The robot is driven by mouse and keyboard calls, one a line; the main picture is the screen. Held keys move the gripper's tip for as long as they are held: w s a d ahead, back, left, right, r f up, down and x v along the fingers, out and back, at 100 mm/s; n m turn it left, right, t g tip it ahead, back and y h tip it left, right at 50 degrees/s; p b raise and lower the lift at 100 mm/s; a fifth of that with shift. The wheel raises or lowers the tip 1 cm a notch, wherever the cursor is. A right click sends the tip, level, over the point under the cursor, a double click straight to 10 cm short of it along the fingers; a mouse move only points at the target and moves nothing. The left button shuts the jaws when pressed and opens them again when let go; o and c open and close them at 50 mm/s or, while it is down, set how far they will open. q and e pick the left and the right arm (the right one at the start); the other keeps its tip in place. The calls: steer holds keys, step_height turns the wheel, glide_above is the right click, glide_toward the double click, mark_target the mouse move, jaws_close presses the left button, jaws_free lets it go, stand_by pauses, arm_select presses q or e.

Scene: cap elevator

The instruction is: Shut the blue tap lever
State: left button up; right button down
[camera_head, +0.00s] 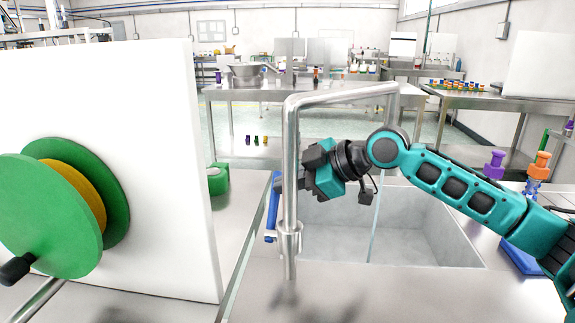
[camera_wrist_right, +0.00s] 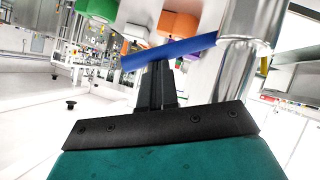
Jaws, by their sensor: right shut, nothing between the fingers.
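The blue tap lever (camera_head: 272,205) stands nearly upright on the left side of the steel tap (camera_head: 290,150). In the right wrist view the lever (camera_wrist_right: 170,51) runs across just past my fingertips, beside the tap pipe (camera_wrist_right: 250,25). My right gripper (camera_head: 284,183) reaches behind the tap pipe from the right, close to the upper part of the lever. Its fingers (camera_wrist_right: 157,84) are together with nothing between them. Whether they touch the lever I cannot tell. A thin pale line (camera_head: 376,220), which looks like running water, drops below the spout into the sink (camera_head: 430,235). My left gripper is out of view.
A white panel (camera_head: 150,130) with a large green spool (camera_head: 45,215) stands to the left. A green object (camera_head: 218,179) sits beside the panel. Purple (camera_head: 494,163) and orange (camera_head: 540,164) pieces stand at the right. The counter front (camera_head: 400,295) is clear.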

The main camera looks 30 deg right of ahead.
arm_select(q)
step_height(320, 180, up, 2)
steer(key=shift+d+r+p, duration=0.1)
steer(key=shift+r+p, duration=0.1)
steer(key=shift+p, duration=1)
arm_select(e)
steer(key=shift+m+g, duration=0.4)
steer(key=f, duration=0.1)
steer(key=w+d+f, duration=0.1)
steer(key=w+f, duration=0.1)
steer(key=f, duration=0.1)
steer(key=shift+w+d+f, duration=0.1)
steer(key=shift+w+d, duration=0.1)
steer(key=shift+d, duration=0.15)
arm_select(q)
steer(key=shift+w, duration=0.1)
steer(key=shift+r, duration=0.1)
